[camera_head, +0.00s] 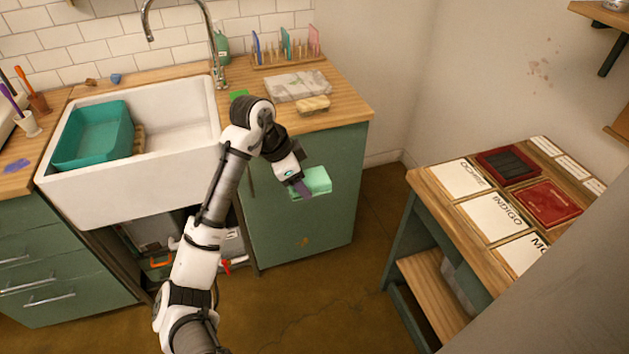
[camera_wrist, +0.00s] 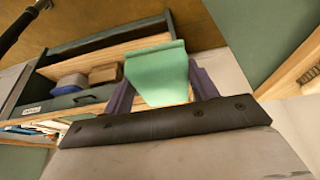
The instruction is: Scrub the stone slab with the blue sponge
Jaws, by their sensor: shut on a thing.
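The stone slab (camera_head: 297,87) is a pale grey, veined block lying on the wooden counter right of the sink. My gripper (camera_head: 301,187) is in front of the green cabinet, below the counter's front edge and apart from the slab. Its purple fingers are shut on a mint-green block (camera_head: 317,180), which also shows between the fingers in the wrist view (camera_wrist: 158,72). I cannot tell for sure whether this is a sponge; it looks green rather than blue. The wrist view also shows a blue-grey block (camera_wrist: 71,83) beside a tan block (camera_wrist: 105,73) on a wooden surface.
A tan block (camera_head: 313,104) lies in front of the slab, near the counter edge. A rack (camera_head: 288,60) with several coloured pieces stands behind it. The white sink (camera_head: 182,111) holds a teal tub (camera_head: 94,135). A side table (camera_head: 450,205) with labelled cards stands at right.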

